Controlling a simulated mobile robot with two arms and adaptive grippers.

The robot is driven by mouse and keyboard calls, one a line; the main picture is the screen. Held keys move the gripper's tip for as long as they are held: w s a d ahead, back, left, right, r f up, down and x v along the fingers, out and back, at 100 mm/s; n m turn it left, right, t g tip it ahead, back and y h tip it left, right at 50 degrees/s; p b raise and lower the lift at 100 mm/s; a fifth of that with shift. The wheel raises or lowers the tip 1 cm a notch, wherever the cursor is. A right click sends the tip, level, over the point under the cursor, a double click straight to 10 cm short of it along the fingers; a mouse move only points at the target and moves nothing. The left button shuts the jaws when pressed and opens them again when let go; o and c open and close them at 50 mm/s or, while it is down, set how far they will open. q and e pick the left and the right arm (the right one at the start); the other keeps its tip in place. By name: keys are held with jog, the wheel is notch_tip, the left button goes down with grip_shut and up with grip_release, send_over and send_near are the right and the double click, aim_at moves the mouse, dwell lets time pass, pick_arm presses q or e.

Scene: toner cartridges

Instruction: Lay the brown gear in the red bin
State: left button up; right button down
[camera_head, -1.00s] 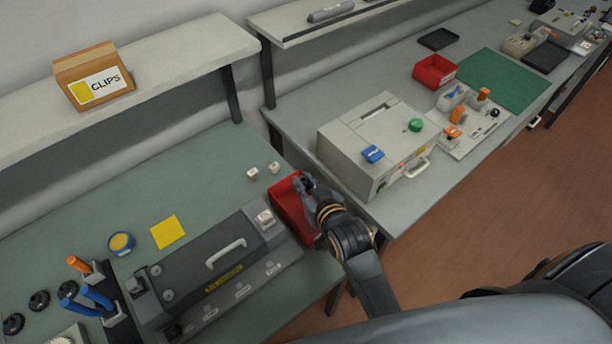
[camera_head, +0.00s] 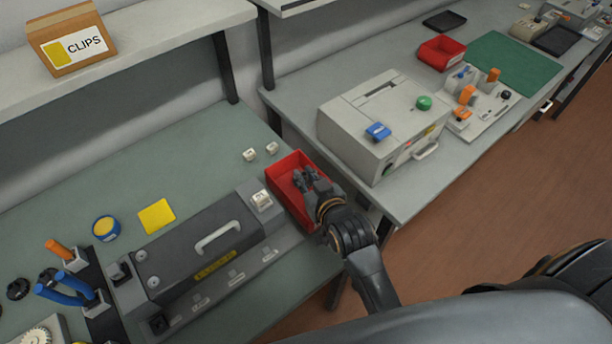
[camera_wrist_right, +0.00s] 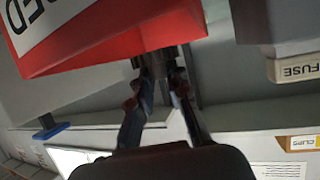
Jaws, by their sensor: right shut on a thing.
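The red bin (camera_head: 284,183) stands at the right end of the left bench, beside a dark grey machine. My right gripper (camera_head: 305,177) is over the bin's right part, with its fingers pointing down toward the inside. In the right wrist view the fingertips (camera_wrist_right: 163,68) are close together, next to the bin's red labelled wall (camera_wrist_right: 85,50). They are shut on a dark brown thing (camera_wrist_right: 167,30), which I take for the brown gear; its outline is blurred and shadowed. The head view does not show it clearly. My left gripper is not in view.
The dark grey machine (camera_head: 185,262) borders the bin on the left. Two small white blocks (camera_head: 261,151) lie behind it. A light grey box machine (camera_head: 358,125) stands on the other bench, right of the bin. Another red bin (camera_head: 441,53) stands farther back there.

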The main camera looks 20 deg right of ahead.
jog(key=c, duration=1.2)
grip_release()
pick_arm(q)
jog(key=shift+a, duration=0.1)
pick_arm(e)
jog(key=v, duration=1.2)
jog(key=shift+r, duration=0.1)
